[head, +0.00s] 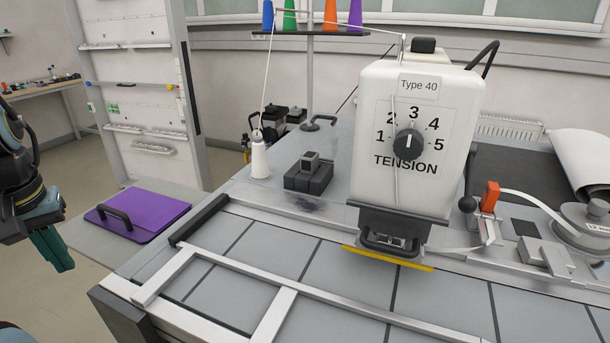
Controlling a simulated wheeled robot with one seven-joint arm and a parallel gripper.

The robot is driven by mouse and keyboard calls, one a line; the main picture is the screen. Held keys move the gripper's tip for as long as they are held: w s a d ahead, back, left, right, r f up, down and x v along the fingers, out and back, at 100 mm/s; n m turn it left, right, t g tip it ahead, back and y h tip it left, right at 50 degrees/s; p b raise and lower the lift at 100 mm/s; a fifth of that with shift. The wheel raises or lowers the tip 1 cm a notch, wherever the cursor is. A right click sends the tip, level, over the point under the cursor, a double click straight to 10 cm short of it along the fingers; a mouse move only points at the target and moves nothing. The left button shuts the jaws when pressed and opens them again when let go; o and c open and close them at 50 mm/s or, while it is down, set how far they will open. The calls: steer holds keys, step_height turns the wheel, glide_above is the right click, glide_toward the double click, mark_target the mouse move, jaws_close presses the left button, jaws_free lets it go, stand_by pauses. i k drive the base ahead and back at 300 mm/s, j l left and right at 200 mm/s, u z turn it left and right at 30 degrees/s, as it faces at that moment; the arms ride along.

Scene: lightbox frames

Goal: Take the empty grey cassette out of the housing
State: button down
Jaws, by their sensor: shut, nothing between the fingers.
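The white machine head (418,120) is marked "Type 40" and has a black tension dial. Below it sits a dark housing (402,222) with a black looped handle (385,248) at its front. A small grey metallic part (394,242) shows inside the loop; I cannot tell if it is the cassette. A yellow strip (388,258) runs under the housing. My gripper (58,262) hangs at the far left, with teal fingers together and empty, well away from the housing.
A purple folder-like pad (139,216) with a black handle lies on the side table at the left. A black block with a grey top (309,174) and a white thread cone (259,157) stand behind the white rail frame (276,316).

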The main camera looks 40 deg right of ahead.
mark_target(310, 161)
steer(key=k+u, duration=0.25)
steer(key=k, duration=0.15)
steer(key=k+j+u, duration=0.25)
steer(key=k, duration=0.2)
steer(key=l, duration=0.1)
